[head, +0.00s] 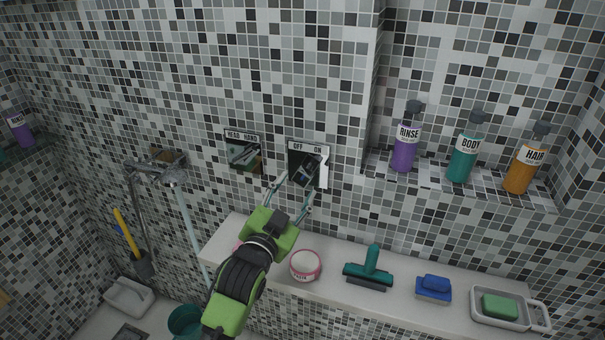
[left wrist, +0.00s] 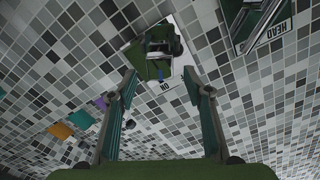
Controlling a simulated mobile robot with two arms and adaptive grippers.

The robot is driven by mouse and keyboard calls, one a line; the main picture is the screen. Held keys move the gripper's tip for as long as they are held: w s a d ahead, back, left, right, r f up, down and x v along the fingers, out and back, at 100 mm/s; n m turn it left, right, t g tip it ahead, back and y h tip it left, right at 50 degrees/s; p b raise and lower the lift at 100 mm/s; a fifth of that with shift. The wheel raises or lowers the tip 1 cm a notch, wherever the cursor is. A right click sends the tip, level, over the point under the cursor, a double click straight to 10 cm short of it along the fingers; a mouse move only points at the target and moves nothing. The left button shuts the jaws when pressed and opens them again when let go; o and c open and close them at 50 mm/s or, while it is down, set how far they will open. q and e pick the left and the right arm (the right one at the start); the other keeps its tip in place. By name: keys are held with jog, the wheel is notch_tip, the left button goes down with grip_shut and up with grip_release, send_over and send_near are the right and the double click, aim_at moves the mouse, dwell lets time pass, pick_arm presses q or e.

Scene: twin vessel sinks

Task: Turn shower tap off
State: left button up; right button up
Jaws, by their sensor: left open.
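The shower tap (head: 305,173) sits on a dark, shiny wall plate (head: 296,153) marked OFF on the left and ON on the right. A whitish upright piece (head: 324,173) shows at the plate's right side, below ON. My left gripper (head: 295,192) is open and points at this plate, its two fingers spread in front of the plate's lower part. My right gripper is not in view.
A second plate (head: 243,152) marked HEAD and HAND is just left. A shower head (head: 174,177) with hose hangs further left. Below, the ledge holds a pink-and-white tub (head: 305,265), a teal squeegee (head: 370,268) and a soap dish (head: 508,307). Bottles stand on the right shelf (head: 430,180).

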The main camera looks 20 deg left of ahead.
aim_at(301, 180)
pick_arm(q)
jog(key=w+p, duration=0.1)
jog(key=w, duration=0.4)
jog(key=shift+w, duration=0.4)
jog(key=c, duration=1.1)
